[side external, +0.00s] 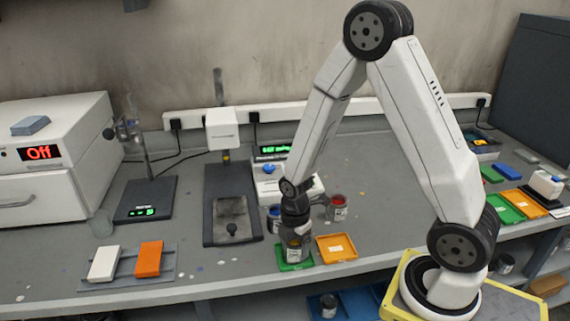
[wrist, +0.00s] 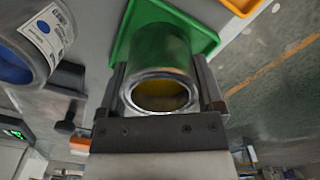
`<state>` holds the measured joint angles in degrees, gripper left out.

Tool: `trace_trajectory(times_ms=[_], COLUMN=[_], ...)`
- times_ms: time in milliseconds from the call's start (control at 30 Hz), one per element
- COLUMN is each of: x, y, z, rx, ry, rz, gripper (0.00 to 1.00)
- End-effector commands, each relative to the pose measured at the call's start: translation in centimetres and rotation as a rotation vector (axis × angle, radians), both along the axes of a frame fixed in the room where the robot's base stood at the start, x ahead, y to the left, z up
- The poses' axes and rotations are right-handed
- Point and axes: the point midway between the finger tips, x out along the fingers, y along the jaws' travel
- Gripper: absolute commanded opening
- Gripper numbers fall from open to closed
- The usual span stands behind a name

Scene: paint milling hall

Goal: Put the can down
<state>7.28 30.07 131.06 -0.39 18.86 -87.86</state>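A metal can (side external: 297,254) with yellow inside is between the fingers of my gripper (side external: 296,232), at the green tray (side external: 283,267) in the side view. In the wrist view the can (wrist: 160,62) is open at the top, with a finger close against each side. My gripper (wrist: 162,85) looks shut on it. The green tray (wrist: 205,38) lies right behind and under the can. The can looks upright, on or just above the tray; I cannot tell if its base touches.
An orange tray (side external: 336,248) lies just right of the green one. A can with red paint (side external: 337,208) stands behind it. A blue can (side external: 273,218) stands close behind my gripper; it is near in the wrist view (wrist: 38,40). A dark stand (side external: 232,215) is at left.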

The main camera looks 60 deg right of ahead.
Motion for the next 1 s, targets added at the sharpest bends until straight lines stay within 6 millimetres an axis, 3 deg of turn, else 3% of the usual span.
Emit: trace_trajectory(times_ms=[567, 1000], x=[0.1, 0.1], y=[0.0, 0.0], z=[0.7, 4.8], rx=[0.000, -0.001], ry=[-0.002, -0.004], rz=[0.000, 0.000], gripper=[1.00, 1.00])
